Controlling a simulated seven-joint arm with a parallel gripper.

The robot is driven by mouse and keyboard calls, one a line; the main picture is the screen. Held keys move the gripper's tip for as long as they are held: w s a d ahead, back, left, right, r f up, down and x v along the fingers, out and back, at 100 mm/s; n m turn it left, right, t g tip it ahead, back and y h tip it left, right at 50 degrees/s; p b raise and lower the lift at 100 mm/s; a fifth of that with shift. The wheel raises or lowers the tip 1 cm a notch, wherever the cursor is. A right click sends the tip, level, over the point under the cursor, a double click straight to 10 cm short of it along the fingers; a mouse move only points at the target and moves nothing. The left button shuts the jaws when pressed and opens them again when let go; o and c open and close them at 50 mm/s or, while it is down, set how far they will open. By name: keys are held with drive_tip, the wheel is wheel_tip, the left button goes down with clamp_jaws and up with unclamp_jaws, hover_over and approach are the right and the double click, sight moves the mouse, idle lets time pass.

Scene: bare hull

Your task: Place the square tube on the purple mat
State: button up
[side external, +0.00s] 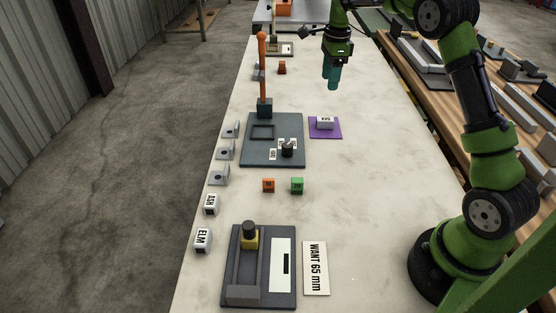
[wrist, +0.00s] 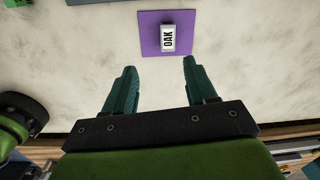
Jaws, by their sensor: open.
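The purple mat (side external: 331,134) lies on the table right of the dark grey plate; it also shows at the top of the wrist view (wrist: 149,46). A pale block labelled OAK (side external: 325,122) rests on the mat, and its label faces up in the wrist view (wrist: 168,38). I cannot tell for sure which object is the square tube. My gripper (side external: 330,83) is raised above the table, beyond the mat in the side view. In the wrist view its teal fingers (wrist: 159,66) are apart with nothing between them, and the mat lies ahead of their tips.
A dark plate (side external: 262,153) carries an orange post (side external: 262,75) and a small knob. Orange (side external: 268,185) and green (side external: 297,186) blocks stand nearer. ASH (side external: 211,204) and ELM (side external: 203,240) blocks and several grey brackets line the left edge. A gauge (side external: 234,290) and WANT 65 mm card (side external: 315,282) lie in front.

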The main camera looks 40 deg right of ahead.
drive_tip(key=s+a+r+n+t, duration=0.2)
drive_tip(key=s+a+r+n, duration=0.45)
drive_tip(key=a+r, duration=0.25)
drive_tip(key=s+a+n+t+y, duration=0.1)
drive_tip(key=s+a+n+t, duration=0.1)
drive_tip(key=s+a+n, duration=0.4)
drive_tip(key=s+a+f+n+t+y, duration=0.1)
drive_tip(key=s+a+n, duration=0.5)
drive_tip(key=s, duration=0.7)
drive_tip(key=n+t, duration=0.1)
drive_tip(key=n, duration=0.1)
drive_tip(key=shift+a+n+t, duration=0.3)
drive_tip(key=shift+a+n, duration=0.05)
